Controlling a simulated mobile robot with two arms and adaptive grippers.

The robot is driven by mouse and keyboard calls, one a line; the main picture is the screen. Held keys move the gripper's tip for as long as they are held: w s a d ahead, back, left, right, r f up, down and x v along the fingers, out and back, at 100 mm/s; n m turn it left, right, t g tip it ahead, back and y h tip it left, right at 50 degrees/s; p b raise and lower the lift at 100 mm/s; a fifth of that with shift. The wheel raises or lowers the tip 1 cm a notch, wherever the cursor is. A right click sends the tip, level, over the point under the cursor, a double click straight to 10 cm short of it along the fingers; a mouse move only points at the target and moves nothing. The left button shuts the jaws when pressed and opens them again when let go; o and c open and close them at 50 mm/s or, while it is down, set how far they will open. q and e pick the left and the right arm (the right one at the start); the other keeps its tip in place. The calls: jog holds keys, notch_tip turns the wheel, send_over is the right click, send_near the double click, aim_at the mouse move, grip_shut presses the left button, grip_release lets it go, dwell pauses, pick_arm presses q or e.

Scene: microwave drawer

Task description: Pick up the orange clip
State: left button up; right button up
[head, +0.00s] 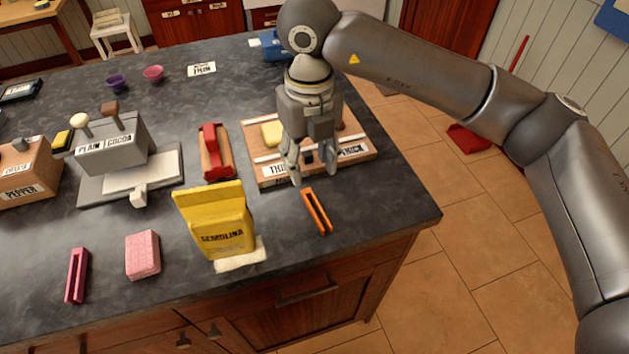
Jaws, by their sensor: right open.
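The orange clip (317,211) lies on the dark countertop, to the right of the yellow semolina bag and just in front of the wooden board. My right gripper (315,172) points down above the front part of the board, behind the clip in the picture. Its fingers are apart with nothing seen between them. The clip is apart from the fingers and fully visible. My left gripper does not show.
The semolina bag (219,225) stands left of the clip. The labelled wooden board (269,174) carries a yellow block (272,134). A red-handled item (214,152) and a pink sponge (142,255) are further left. Bare counter lies right of the clip, up to the edge.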

aim_at(311, 195)
notch_tip(311, 195, down, 5)
jog(key=shift+s+d+f+p, duration=0.1)
jog(key=shift+p, duration=0.55)
jog(key=shift+f, duration=0.25)
jog(key=f, duration=0.1)
jog(key=f+p, duration=0.2)
jog(key=shift+w+f, duration=0.3)
jog(key=shift+f, duration=0.55)
jog(key=shift+w, duration=0.1)
jog(key=shift+c, duration=1)
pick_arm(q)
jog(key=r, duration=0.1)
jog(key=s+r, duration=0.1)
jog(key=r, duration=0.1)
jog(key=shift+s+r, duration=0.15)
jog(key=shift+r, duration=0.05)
pick_arm(e)
jog(key=c, duration=0.6)
